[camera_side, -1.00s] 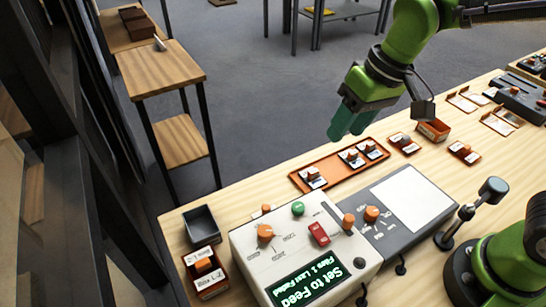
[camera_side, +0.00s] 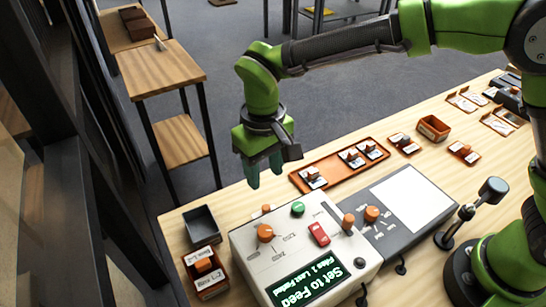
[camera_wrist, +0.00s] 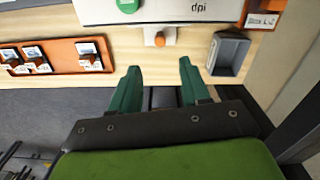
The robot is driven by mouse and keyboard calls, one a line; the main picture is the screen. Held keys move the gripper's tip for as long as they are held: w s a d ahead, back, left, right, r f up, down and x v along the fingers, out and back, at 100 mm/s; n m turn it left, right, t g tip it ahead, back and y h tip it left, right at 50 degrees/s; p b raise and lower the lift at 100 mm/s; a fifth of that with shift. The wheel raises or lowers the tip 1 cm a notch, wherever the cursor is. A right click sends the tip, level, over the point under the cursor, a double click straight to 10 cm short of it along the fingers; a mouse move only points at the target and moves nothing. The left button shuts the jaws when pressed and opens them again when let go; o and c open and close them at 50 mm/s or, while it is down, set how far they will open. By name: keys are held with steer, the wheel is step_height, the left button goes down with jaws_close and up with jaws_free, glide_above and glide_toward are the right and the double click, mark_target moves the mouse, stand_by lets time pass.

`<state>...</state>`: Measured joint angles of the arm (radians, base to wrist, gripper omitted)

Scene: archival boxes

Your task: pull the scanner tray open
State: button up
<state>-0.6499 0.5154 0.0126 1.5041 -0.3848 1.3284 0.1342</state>
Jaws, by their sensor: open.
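The scanner (camera_side: 284,244) is a white box with a lit green display reading "Set to Feed" and several knobs. At its far side a small orange knob (camera_side: 266,209) shows. In the wrist view this orange knob (camera_wrist: 160,39) sits on a white strip below the scanner's edge, which looks like the tray front; the tray looks shut in. My gripper (camera_side: 265,176) hangs fingers-down beyond the scanner's far side. In the wrist view my gripper (camera_wrist: 159,68) is open and empty, with the knob ahead, roughly centred between the green fingers and not touched.
An orange tray (camera_side: 333,173) with several labelled pieces lies right of my gripper. A grey open bin (camera_side: 203,226) and an orange labelled box (camera_side: 205,272) stand left of the scanner. A grey flatbed unit (camera_side: 392,212) adjoins it on the right. A wooden shelf (camera_side: 160,68) stands off the table.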

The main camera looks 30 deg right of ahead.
mark_target(266, 207)
step_height(266, 207, down, 10)
steer(key=shift+f, duration=0.25)
jaws_close()
stand_by(0.3)
